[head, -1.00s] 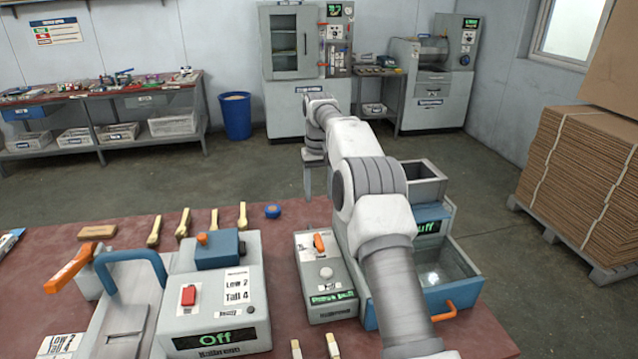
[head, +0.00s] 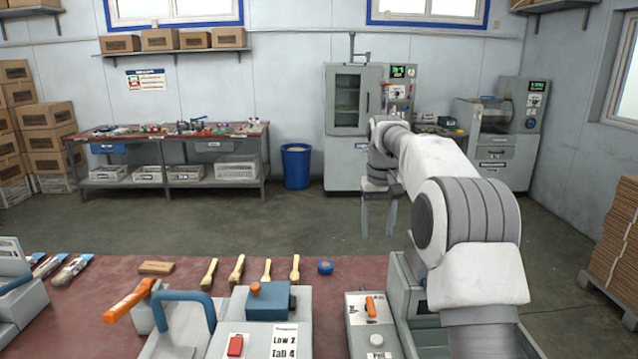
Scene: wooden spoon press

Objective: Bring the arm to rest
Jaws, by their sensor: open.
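My arm reaches forward from the lower right of the head view, bent at its grey ringed joint. My gripper (head: 379,212) hangs at the far end with its two fingers pointing down and a gap between them. It is open and nothing shows between the fingers. It appears above and beyond the far edge of the red table (head: 350,270), apart from everything on it.
On the table are a press with an orange lever (head: 130,299), a grey control box (head: 370,325), several wooden spoons (head: 237,271), a blue round item (head: 325,268) and a wooden block (head: 156,268). A blue bin (head: 296,166) stands on open floor behind.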

